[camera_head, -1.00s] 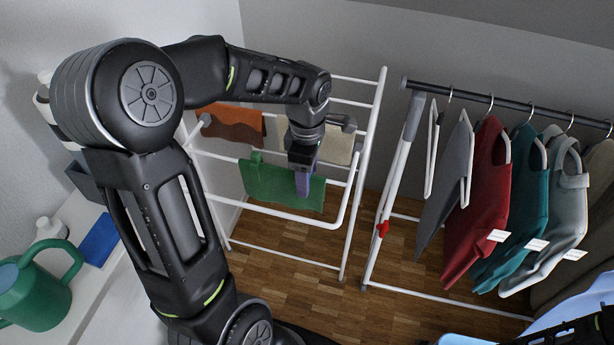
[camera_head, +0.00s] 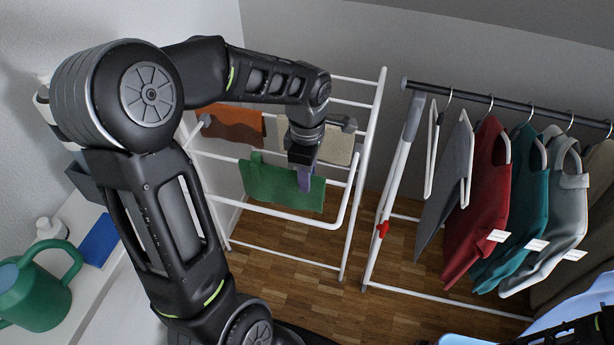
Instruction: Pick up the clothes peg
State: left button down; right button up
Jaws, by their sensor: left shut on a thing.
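A purple clothes peg (camera_head: 305,180) shows just below my left gripper (camera_head: 304,166), in front of the right part of a green cloth. The cloth (camera_head: 275,190) hangs over a rail of the white drying rack (camera_head: 343,205). My left gripper points down and is shut on the purple peg; its fingertips and the peg's upper part are mostly hidden. A green peg (camera_head: 257,157) sits on the rail at the cloth's upper left. My right gripper does not show; only a black part of my right arm is at the bottom right corner.
A brown cloth (camera_head: 236,126) and a cream cloth (camera_head: 337,147) hang on the rack's back rail. A garment rack (camera_head: 470,93) with several hanging clothes stands at the right. A green watering can (camera_head: 38,292) and a blue item (camera_head: 98,240) are at the left. Wooden floor (camera_head: 285,275) is clear below.

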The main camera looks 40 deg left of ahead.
pick_arm(q)
jog(key=shift+r, duration=0.1)
notch_tip(320, 180, up, 10)
jog(key=shift+f, duration=0.1)
dwell(0.3)
dwell(1.4)
